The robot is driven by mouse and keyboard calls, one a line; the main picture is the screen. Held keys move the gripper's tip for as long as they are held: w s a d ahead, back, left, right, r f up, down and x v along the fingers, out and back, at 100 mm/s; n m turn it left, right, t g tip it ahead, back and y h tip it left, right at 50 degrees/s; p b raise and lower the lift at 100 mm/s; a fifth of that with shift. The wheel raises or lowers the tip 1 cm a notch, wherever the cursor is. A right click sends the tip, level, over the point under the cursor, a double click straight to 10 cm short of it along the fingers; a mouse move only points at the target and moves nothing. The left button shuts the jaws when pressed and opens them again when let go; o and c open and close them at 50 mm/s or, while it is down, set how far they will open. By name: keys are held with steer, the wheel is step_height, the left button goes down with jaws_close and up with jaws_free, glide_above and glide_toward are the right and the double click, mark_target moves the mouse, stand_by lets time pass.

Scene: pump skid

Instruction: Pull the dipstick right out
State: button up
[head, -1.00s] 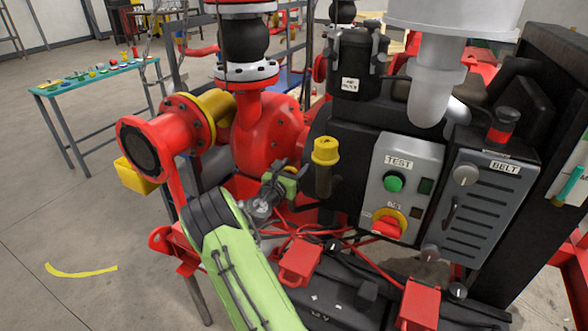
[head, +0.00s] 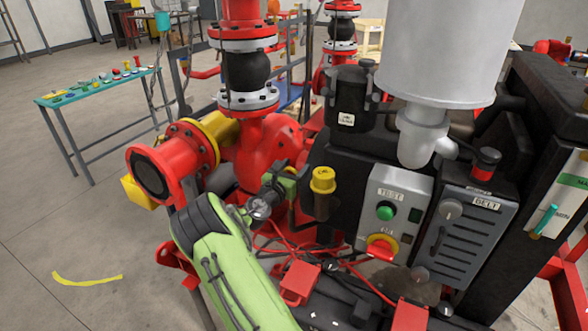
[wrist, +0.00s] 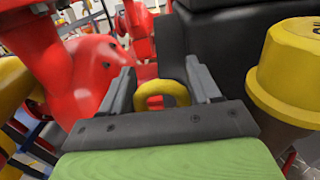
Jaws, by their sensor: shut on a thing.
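The dipstick shows as a yellow ring handle (wrist: 163,94) in the wrist view, between the two grey jaws. My gripper (wrist: 162,88) is shut on it. In the head view my gripper (head: 288,184) is just left of the yellow cap, at about the cap's height in the picture.
A large yellow cap (head: 322,181) stands close right of the jaws; it also shows in the wrist view (wrist: 292,65). A red pump casing (head: 265,140) is on the left. Red cables (head: 290,240) run below. A control box (head: 393,212) stands to the right.

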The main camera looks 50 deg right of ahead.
steer(key=o, duration=1.3)
steer(key=shift+a+f, duration=0.1)
steer(key=v, duration=1.5)
steer(key=shift+a, duration=0.3)
steer(key=shift+s, duration=0.15)
